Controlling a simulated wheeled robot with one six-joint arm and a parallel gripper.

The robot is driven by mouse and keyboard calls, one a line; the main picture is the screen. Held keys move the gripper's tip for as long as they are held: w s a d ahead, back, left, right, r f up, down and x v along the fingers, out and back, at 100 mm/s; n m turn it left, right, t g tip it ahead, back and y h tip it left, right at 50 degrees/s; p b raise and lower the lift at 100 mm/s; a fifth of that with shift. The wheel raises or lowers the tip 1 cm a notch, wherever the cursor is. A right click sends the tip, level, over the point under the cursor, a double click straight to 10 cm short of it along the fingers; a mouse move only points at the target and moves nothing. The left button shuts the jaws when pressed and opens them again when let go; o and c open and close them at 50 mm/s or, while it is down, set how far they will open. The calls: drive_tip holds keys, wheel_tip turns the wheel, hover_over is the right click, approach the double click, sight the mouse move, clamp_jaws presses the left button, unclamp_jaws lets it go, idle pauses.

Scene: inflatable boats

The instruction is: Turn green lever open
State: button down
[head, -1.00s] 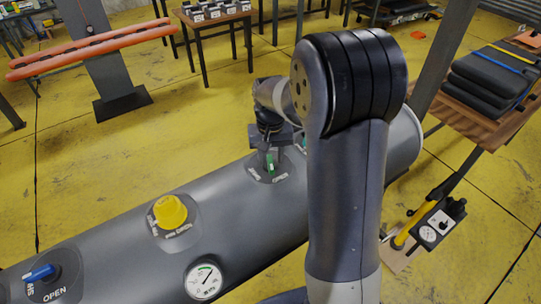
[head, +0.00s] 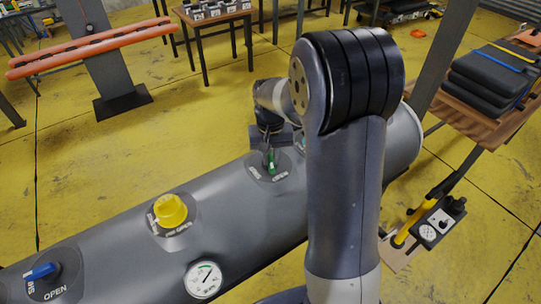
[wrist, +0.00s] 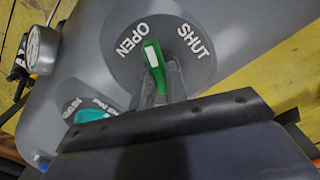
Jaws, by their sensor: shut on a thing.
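The green lever (wrist: 153,58) has a white mark and sits on a round dark plate (wrist: 190,70) on the grey inflatable tube. In the wrist view its tip points up, between the words OPEN on the left and SHUT on the right, nearer to OPEN. My gripper (wrist: 166,88) is shut on the lever, with a grey finger beside it; the wrist housing hides the lower part. In the head view my gripper (head: 269,152) reaches down to the green lever (head: 272,163), partly hiding it.
On the same tube (head: 120,235) are a yellow knob (head: 171,210), a blue lever (head: 40,272) and a pressure gauge (head: 204,279). A teal knob (wrist: 92,116) shows close to my gripper in the wrist view. Yellow floor lies open behind the tube.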

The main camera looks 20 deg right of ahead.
sight(272, 158)
drive_tip(key=n, duration=0.5)
drive_tip(key=shift+d+b, duration=0.2)
drive_tip(key=shift+b, duration=0.15)
drive_tip(key=c, duration=1.4)
unclamp_jaws()
wheel_tip(272, 158, up, 11)
drive_tip(key=b, duration=0.1)
drive_tip(key=shift+f, duration=0.2)
